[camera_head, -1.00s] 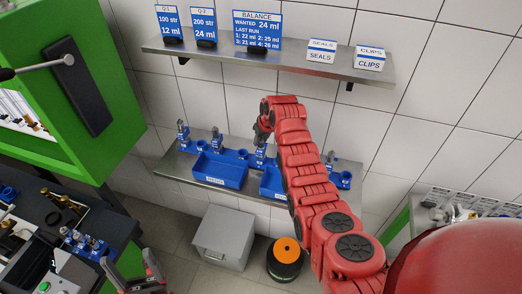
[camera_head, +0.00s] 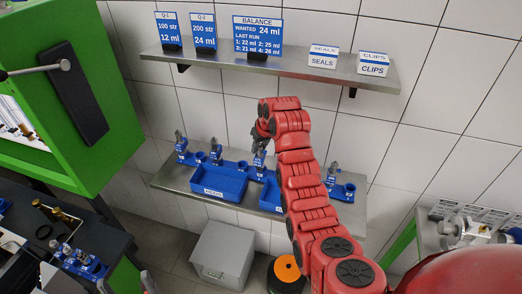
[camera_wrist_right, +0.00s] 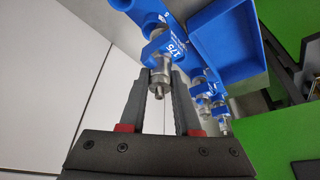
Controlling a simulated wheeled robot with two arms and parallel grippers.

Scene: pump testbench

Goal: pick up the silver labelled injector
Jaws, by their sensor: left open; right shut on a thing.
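A silver injector (camera_wrist_right: 160,72) with a blue label reading 175 stands in a blue holder on the lower shelf. My right gripper (camera_wrist_right: 160,88) is shut on it, one finger on each side of its metal body. In the head view the same injector (camera_head: 259,160) is partly hidden below my right gripper (camera_head: 262,138). Other silver injectors with blue labels stand on that shelf, at the left (camera_head: 181,143), beside it (camera_head: 216,153) and at the right (camera_head: 331,173). My left gripper (camera_head: 126,287) shows only its open fingertips at the bottom edge.
The lower metal shelf (camera_head: 170,181) also bears a blue bin (camera_head: 219,184) and a second one partly behind my right arm. An upper shelf (camera_head: 215,62) with signs runs above. A green machine (camera_head: 125,160) stands left, a grey box (camera_head: 222,255) below.

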